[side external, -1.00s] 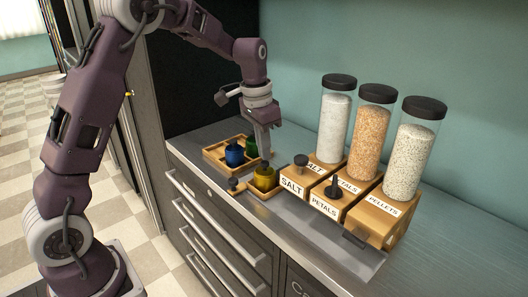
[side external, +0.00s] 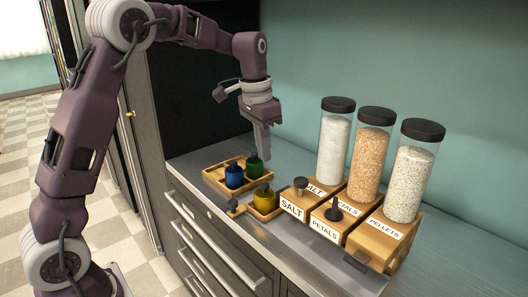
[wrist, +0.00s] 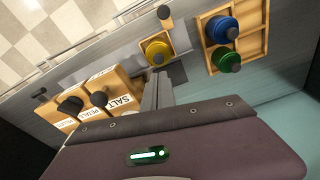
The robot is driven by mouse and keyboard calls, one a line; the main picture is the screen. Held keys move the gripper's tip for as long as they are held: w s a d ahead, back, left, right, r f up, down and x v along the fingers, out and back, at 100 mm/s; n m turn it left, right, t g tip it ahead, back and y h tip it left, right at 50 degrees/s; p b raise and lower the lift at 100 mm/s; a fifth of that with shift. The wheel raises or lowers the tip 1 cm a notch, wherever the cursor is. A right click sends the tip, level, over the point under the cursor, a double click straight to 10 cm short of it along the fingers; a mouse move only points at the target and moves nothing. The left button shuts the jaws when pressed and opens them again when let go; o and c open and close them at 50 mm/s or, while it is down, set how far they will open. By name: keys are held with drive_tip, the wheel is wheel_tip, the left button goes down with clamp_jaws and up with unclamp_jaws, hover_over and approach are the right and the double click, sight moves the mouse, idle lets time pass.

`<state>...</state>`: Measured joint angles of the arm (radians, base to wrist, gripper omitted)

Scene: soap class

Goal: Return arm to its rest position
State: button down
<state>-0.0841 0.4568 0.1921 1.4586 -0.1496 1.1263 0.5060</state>
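My gripper (side external: 264,157) hangs above the counter, pointing down, behind the yellow jar and clear of it. In the wrist view its grey fingers (wrist: 157,92) are side by side with nothing between them. The yellow jar (side external: 265,202), with a dark knob, sits in a small wooden tray (side external: 263,217); it also shows in the wrist view (wrist: 157,50). A blue jar (side external: 234,177) and a green jar (side external: 254,166) stand in a larger divided wooden tray (side external: 214,183).
Three tall clear dispensers (side external: 367,157) with black lids stand on labelled wooden bases (side external: 383,230) to the right of my gripper. The teal wall (side external: 450,70) is behind the counter (side external: 450,260). Drawers with bar handles (side external: 215,240) are below. The space above the trays is open.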

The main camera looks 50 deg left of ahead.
drive_tip(key=s+d+r+n+t, duration=0.1)
drive_tip(key=s+d+r, duration=0.25)
drive_tip(key=s, duration=0.35)
drive_tip(key=s+d+r+t, duration=0.1)
drive_tip(key=s+d+r, duration=0.1)
drive_tip(key=s+r, duration=0.3)
drive_tip(key=s+d+f+t, duration=0.1)
drive_tip(key=s+f, duration=0.1)
drive_tip(key=s, duration=0.7)
drive_tip(key=s+d+f+n+t, duration=0.1)
drive_tip(key=s+f, duration=0.2)
drive_tip(key=s, duration=0.5)
drive_tip(key=shift+s+d, duration=0.35)
drive_tip(key=shift+d, duration=0.05)
